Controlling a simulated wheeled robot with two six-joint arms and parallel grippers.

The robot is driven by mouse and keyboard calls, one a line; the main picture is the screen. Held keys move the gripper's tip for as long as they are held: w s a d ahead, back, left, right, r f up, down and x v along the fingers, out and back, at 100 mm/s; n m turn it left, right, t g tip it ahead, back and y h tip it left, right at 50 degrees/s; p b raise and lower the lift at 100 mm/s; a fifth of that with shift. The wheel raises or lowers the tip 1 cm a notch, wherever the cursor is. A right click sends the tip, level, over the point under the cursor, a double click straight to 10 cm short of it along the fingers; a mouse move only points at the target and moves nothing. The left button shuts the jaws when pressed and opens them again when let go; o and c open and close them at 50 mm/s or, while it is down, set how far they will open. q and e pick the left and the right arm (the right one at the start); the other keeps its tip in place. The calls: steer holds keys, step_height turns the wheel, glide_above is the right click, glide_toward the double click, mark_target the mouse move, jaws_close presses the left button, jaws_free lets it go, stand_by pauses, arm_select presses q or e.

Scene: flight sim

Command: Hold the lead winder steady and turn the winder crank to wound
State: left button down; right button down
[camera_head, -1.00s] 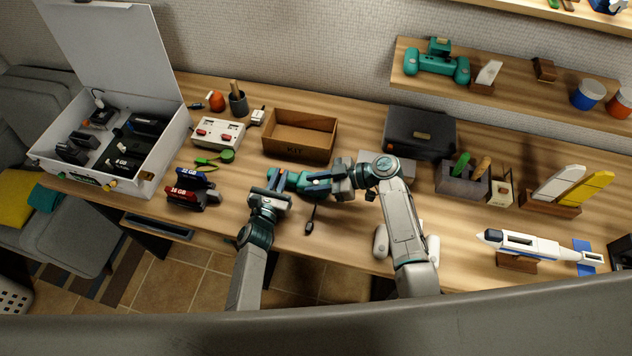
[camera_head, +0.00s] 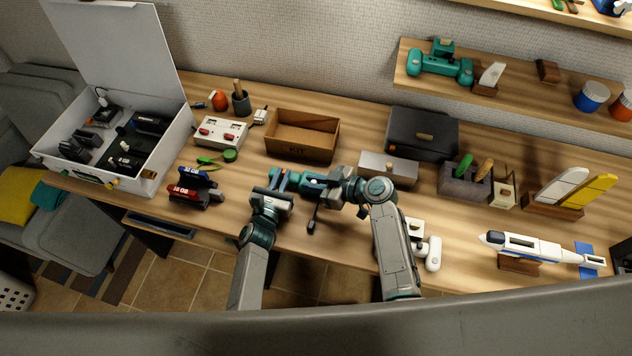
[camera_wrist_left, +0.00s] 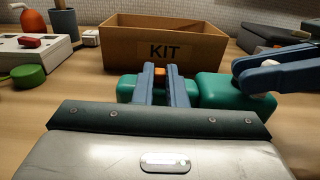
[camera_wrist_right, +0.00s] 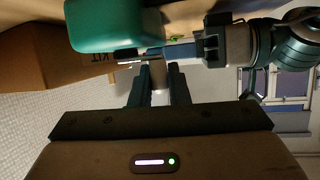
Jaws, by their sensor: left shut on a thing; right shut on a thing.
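The teal lead winder (camera_head: 294,178) lies on the desk in front of the wooden KIT box, partly hidden by my grippers. In the left wrist view its teal body (camera_wrist_left: 228,91) shows on both sides of my left fingers. My left gripper (camera_head: 276,181) is shut on the winder's middle part, which my fingers mostly hide. My right gripper (camera_head: 322,184) comes from the right and is shut on a pale crank knob (camera_wrist_right: 160,97) beside the teal body. The knob also shows between the right fingers in the left wrist view (camera_wrist_left: 269,64).
The KIT box (camera_head: 302,136) stands just behind. A black-tipped lead (camera_head: 312,222) lies in front of the winder. Red and blue packs (camera_head: 194,189) and a green coil (camera_head: 229,156) lie left. A grey block (camera_head: 388,168) stands right, near my right arm.

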steer(key=shift+w+a+m+t+h, duration=0.1)
steer(key=shift+a+m+t+h, duration=0.1)
steer(key=shift+m+t+h, duration=0.65)
steer(key=shift+t, duration=0.25)
steer(key=c, duration=1.4)
jaws_free()
